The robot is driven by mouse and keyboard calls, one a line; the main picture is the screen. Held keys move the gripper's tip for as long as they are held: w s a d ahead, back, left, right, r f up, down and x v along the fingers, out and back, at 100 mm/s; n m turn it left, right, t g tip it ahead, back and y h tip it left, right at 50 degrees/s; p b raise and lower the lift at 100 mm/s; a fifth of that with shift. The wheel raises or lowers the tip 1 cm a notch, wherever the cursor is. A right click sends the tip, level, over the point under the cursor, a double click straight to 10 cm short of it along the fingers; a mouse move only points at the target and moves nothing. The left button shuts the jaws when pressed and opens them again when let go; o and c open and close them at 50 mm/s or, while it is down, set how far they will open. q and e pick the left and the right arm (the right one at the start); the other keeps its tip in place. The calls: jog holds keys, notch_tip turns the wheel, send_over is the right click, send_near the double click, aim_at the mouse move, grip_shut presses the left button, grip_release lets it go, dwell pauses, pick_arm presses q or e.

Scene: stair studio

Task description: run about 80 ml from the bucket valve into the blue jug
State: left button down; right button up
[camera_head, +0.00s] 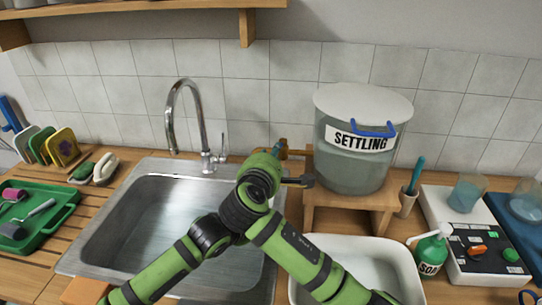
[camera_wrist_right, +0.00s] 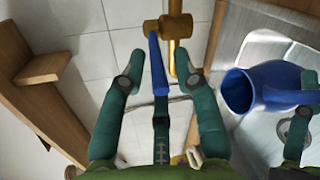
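The white-lidded bucket labelled SETTLING (camera_head: 352,155) stands on a wooden stand, with its brass valve (camera_head: 281,146) on the left side. In the right wrist view, the brass valve (camera_wrist_right: 178,28) has a blue lever (camera_wrist_right: 157,66). My right gripper (camera_wrist_right: 164,74) is open, a finger on either side of the lever with gaps showing. The blue jug (camera_wrist_right: 262,86) is upright over the sink, below the valve; its inside is too dark to read. In the head view my arms hide the jug and both fingertips.
The steel sink (camera_head: 130,215) with a tall tap (camera_head: 185,110) lies left of the stand (camera_head: 350,203). A white basin (camera_head: 380,262), soap bottle (camera_head: 431,252) and a white device (camera_head: 478,240) are on the right. A green tray (camera_head: 50,225) is at far left.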

pick_arm(q)
jog(key=shift+r, duration=0.1)
pick_arm(e)
grip_shut()
jog(key=shift+d+f, duration=0.1)
jog(key=n+y, duration=0.1)
jog(key=d+n+y, duration=0.1)
jog(key=y, duration=0.1)
jog(key=n+y, duration=0.1)
jog(key=shift+s+d+f+n+y, duration=0.15)
jog(key=shift+s+d+n+y, duration=0.15)
jog(key=shift+s+d+y, duration=0.1)
jog(key=shift+o, duration=2.1)
grip_release()
